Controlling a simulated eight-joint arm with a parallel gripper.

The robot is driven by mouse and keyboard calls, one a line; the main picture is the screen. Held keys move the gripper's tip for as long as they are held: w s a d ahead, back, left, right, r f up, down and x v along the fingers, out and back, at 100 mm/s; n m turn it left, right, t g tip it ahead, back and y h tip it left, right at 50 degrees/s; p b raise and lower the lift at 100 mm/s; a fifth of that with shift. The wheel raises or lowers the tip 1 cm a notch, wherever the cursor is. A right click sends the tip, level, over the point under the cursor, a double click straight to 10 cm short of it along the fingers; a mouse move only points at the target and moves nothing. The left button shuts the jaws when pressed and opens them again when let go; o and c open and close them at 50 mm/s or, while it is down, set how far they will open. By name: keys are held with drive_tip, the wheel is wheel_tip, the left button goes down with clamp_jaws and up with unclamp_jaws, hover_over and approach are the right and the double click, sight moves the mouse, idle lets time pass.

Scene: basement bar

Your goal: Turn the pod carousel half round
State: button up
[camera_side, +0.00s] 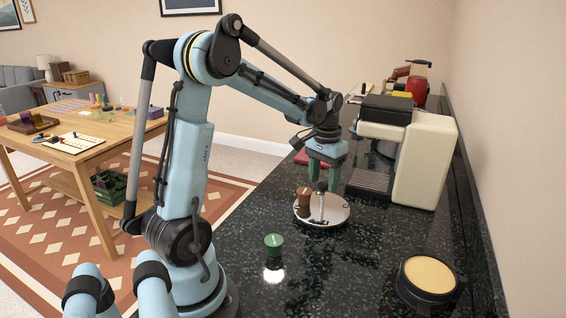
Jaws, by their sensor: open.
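The pod carousel (333,213) is a round, pale disc on the dark counter, with a short dark post near its middle. A brown pod (304,200) stands on its left part. My gripper (323,186) has green fingers and points down just above the carousel, close to the post. The fingers are apart. From this side I cannot tell whether they touch the post. A green pod (273,243) stands on the counter in front of the carousel, apart from it.
A cream and black coffee machine (425,160) stands right behind the carousel. A black round container with a yellow top (430,274) is at the front right. A red appliance (417,85) stands farther back. The counter (345,275) between the green pod and the container is clear.

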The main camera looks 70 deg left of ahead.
drive_tip(key=shift+f, duration=0.2)
clamp_jaws()
idle(0.3)
